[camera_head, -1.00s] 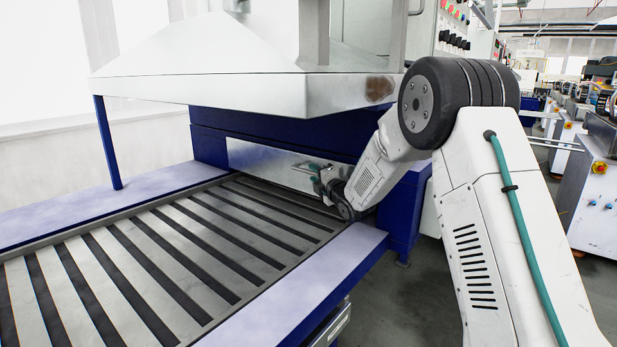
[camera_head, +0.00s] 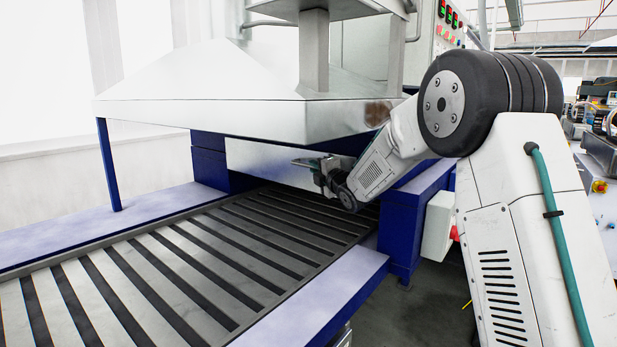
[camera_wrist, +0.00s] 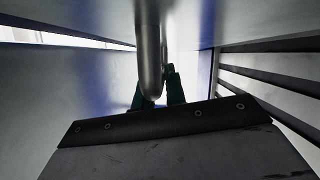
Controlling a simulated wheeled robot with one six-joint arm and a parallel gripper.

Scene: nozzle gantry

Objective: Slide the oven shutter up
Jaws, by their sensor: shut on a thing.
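The oven shutter (camera_head: 254,163) is a shiny metal plate under the hood in the head view. Its lower edge is raised, with a dark opening below it where the slatted conveyor runs in. My gripper (camera_head: 318,170) is at the right part of the shutter, in front of it. In the wrist view, the dark green fingers of my gripper (camera_wrist: 160,96) are closed at a round metal handle bar (camera_wrist: 149,50). The exact contact between fingers and bar is partly hidden by the bar.
The metal hood (camera_head: 250,108) overhangs the shutter and my forearm closely. The slatted conveyor (camera_head: 190,250) lies below, with a pale side ledge (camera_head: 325,300). A blue post (camera_head: 109,165) stands at left. A white box (camera_head: 438,226) is on the right side.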

